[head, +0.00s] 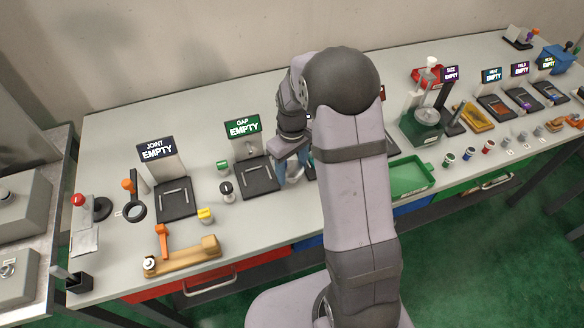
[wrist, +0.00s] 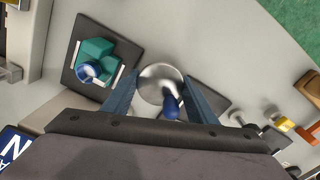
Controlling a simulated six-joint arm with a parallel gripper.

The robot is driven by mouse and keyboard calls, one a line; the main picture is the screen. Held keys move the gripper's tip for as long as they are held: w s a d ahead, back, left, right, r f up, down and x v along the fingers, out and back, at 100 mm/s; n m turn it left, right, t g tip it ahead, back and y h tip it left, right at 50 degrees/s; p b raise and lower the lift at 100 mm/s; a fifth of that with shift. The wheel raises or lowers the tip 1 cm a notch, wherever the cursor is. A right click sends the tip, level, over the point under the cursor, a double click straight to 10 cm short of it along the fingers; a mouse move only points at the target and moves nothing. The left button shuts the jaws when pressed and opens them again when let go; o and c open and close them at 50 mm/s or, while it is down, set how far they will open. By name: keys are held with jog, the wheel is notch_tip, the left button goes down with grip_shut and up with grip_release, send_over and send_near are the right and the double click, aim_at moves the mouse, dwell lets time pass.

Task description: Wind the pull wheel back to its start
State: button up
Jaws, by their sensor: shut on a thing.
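The pull wheel (wrist: 158,78) looks like a round silver metal disc with a blue handle (wrist: 171,106) on it. In the wrist view it sits between the two blue fingers of my gripper (wrist: 160,80), which are shut on its rim from both sides. In the head view my gripper (head: 294,172) points down at the bench, just right of the GAP pad, with a bit of silver between its fingers. My arm hides most of the wheel there. Any start mark on the wheel cannot be made out.
A teal block (wrist: 95,52) with a blue round part lies on a dark pad beside the wheel. The GAP pad (head: 258,180) stands empty left of my gripper. A green tray (head: 410,178) lies right of my arm. Small knobs (wrist: 272,115) stand right in the wrist view.

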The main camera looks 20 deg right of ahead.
aim_at(292, 169)
jog(key=n, duration=0.5)
jog(key=shift+w+n, duration=0.1)
jog(key=shift+n, duration=0.2)
jog(key=n, duration=1.6)
jog(key=shift+r+n, duration=0.1)
jog(key=shift+n, duration=0.3)
jog(key=o, duration=1.1)
jog(key=shift+c, duration=0.2)
jog(key=shift+r+b, duration=0.9)
jog(key=shift+r, duration=2.75)
